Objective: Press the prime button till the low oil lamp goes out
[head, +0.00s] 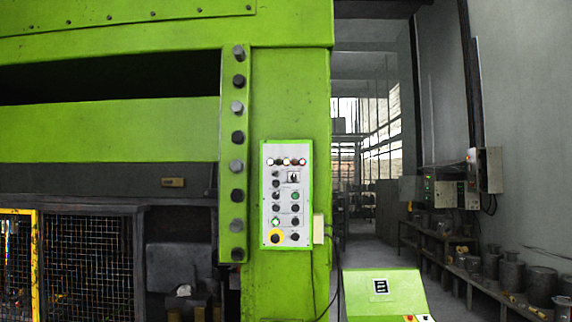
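A light grey control panel (286,240) is mounted upright on the green press column. Below are several dark buttons and knobs, a green button (295,195) at right, and a bright green one (275,221) at lower left. I cannot tell which is the prime button. Neither of my grippers is in view.
The green press (288,100) fills the left and middle, with a bolted strip (237,150) left of the panel. A yellow-framed mesh guard (85,262) is at lower left. A green console (385,292) stands at lower right. An aisle opens behind it, beside a low bench (455,268).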

